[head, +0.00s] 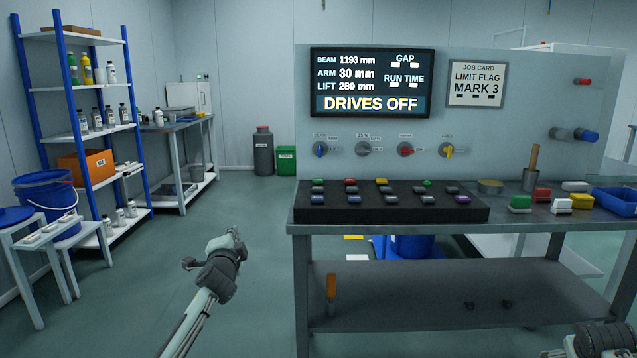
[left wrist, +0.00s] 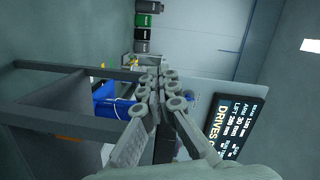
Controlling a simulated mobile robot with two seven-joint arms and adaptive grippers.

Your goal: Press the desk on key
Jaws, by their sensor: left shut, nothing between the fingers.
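A black key desk (head: 400,214) lies on the grey bench, with several small keys in rows. I cannot read any key labels, so I cannot tell which is the on key. My left gripper (head: 237,236) is shut and empty, left of the bench and apart from it. In the left wrist view its fingers (left wrist: 152,80) lie together. My right gripper (head: 605,338) is partly in view at the lower right corner.
The wall screen (head: 371,82) reads "DRIVES OFF". Several coloured knobs (head: 405,149) sit below it. The bench (head: 520,228) holds a brass dish (head: 490,186), coloured blocks (head: 541,195) and a blue tray (head: 617,201) at right.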

